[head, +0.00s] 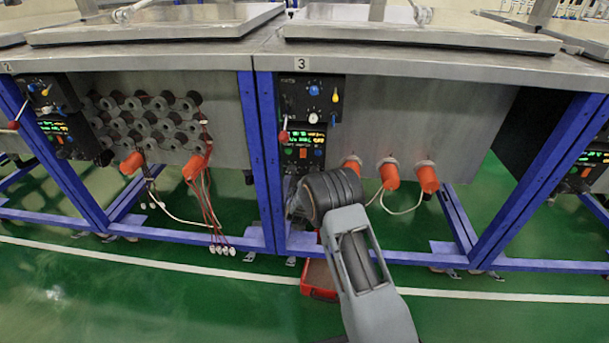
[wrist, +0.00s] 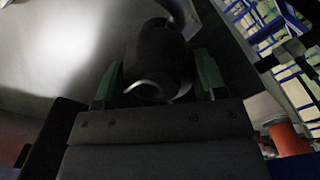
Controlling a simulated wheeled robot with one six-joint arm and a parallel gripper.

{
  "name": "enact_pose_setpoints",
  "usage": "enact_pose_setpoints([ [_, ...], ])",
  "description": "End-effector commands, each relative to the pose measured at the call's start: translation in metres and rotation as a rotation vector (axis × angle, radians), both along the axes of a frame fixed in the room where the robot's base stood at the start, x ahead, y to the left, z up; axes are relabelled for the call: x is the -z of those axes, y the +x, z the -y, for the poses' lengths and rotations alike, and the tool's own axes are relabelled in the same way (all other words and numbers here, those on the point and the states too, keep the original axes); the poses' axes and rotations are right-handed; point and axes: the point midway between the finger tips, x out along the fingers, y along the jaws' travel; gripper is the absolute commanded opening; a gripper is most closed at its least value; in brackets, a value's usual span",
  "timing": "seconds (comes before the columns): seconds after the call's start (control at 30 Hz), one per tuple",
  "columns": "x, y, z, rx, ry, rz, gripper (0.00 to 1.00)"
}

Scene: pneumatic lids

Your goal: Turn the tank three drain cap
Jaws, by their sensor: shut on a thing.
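Tank three (head: 420,115) is the steel tank under the "3" label (head: 302,64) in the head view. My arm covers the area low on its left side, and my gripper is hidden there. In the wrist view, my gripper (wrist: 156,76) has its green-edged fingers on both sides of a dark round part, which I take to be the drain cap (wrist: 158,48). The fingers are shut on it. A pale curved edge shows at its near end. How far it is turned cannot be told.
Orange connectors (head: 389,174) with cables stick out right of my arm; one shows in the wrist view (wrist: 288,138). A control panel (head: 310,100) with a red-knobbed lever is above. Blue frame legs (head: 268,150) stand left. A red box (head: 318,280) lies on the green floor.

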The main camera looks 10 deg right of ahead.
Motion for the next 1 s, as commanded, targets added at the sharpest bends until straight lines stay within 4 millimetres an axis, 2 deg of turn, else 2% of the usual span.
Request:
enact_pose_setpoints([
  [0.7,-0.0015,0.001,-0.0005,-0.001,-0.057,-0.015,0.41],
  [0.73,-0.0016,0.001,-0.0006,-0.001,-0.057,-0.015,0.68],
  [0.97,-0.0007,0.0006,-0.0004,-0.001,-0.057,-0.016,0.9],
  [1.0,-0.0005,0.0005,-0.0005,-0.001,-0.057,-0.016,0.9],
])
